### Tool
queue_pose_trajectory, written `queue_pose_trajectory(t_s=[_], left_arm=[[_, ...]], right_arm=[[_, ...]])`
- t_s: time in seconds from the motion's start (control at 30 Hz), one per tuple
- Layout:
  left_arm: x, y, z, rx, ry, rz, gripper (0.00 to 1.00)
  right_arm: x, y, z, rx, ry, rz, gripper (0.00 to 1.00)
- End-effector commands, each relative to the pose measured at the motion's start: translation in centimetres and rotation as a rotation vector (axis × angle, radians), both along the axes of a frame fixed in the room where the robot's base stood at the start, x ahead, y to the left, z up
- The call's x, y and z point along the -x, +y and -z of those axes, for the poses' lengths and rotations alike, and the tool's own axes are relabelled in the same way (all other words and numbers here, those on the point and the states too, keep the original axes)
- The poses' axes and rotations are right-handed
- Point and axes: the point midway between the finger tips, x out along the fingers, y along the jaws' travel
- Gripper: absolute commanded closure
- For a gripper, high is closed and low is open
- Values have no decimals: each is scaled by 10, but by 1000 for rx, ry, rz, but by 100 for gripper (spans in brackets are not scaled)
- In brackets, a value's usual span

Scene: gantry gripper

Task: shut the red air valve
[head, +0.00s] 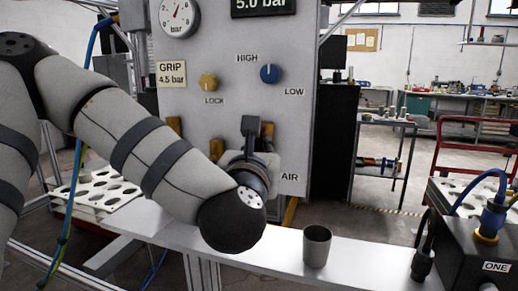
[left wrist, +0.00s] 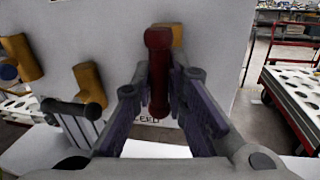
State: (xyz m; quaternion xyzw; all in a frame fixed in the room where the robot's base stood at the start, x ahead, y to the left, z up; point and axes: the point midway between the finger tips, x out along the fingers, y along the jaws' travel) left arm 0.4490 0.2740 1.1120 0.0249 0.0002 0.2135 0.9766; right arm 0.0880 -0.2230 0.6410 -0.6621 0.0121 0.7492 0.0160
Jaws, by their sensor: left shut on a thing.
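The red air valve handle (left wrist: 158,65) shows in the left wrist view, in front of the grey panel, standing roughly upright in the picture. My left gripper (left wrist: 159,88) has its two purple-padded fingers on either side of this handle and is shut on it. In the head view my left gripper (head: 250,135) is at the panel just left of the AIR label (head: 289,177), mostly behind my own wrist. The red handle is hidden there. My right gripper is in neither view.
On the panel (head: 225,120) are a yellow LOCK knob (head: 208,82), a blue HIGH/LOW knob (head: 270,73) and a gauge (head: 179,16). A grey cup (head: 317,246) stands on the narrow bench (head: 365,262). A dark box labelled ONE (head: 470,258) is at right.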

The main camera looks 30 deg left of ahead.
Motion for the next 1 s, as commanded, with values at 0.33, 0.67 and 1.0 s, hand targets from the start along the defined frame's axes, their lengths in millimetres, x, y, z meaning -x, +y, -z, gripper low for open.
queue_pose_trajectory(t_s=[0.33,0.67,1.0], left_arm=[[0,2,0,-249,60,-6,100],[0,4,0,-555,135,-6,100],[1,5,0,-869,214,-7,100]], right_arm=[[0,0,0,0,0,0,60],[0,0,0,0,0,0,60],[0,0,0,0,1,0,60]])
